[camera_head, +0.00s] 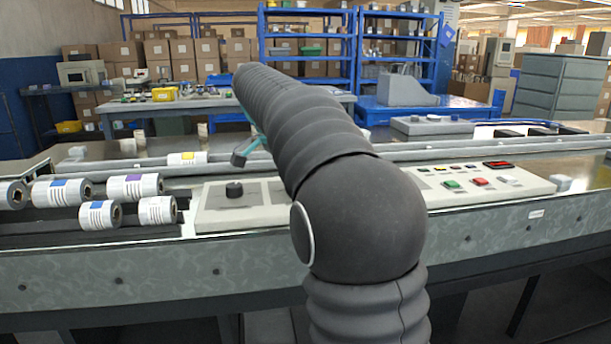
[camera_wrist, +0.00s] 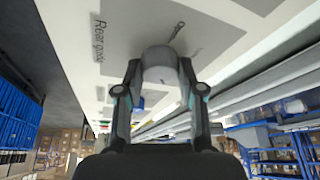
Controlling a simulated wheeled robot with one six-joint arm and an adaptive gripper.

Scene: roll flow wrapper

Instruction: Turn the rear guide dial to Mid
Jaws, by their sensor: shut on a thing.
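In the wrist view a round grey dial (camera_wrist: 160,59) sits between the two fingers of my gripper (camera_wrist: 158,75), which is closed around it. Printed lettering that reads like "Rear guide" (camera_wrist: 98,38) lies on the pale panel (camera_wrist: 125,15) beside the dial. A small dark mark (camera_wrist: 178,31) is on the panel near the dial; which setting the dial points at cannot be read. In the head view my arm hides the held dial and most of the gripper; a teal and dark part of it (camera_head: 246,152) shows at the arm's left.
A black knob (camera_head: 234,189) stands on the panel left of my arm. Label rolls (camera_head: 132,187) lie at the left. A panel with coloured buttons (camera_head: 480,182) is at the right. Rails (camera_head: 470,150) run behind; shelves and boxes stand farther back.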

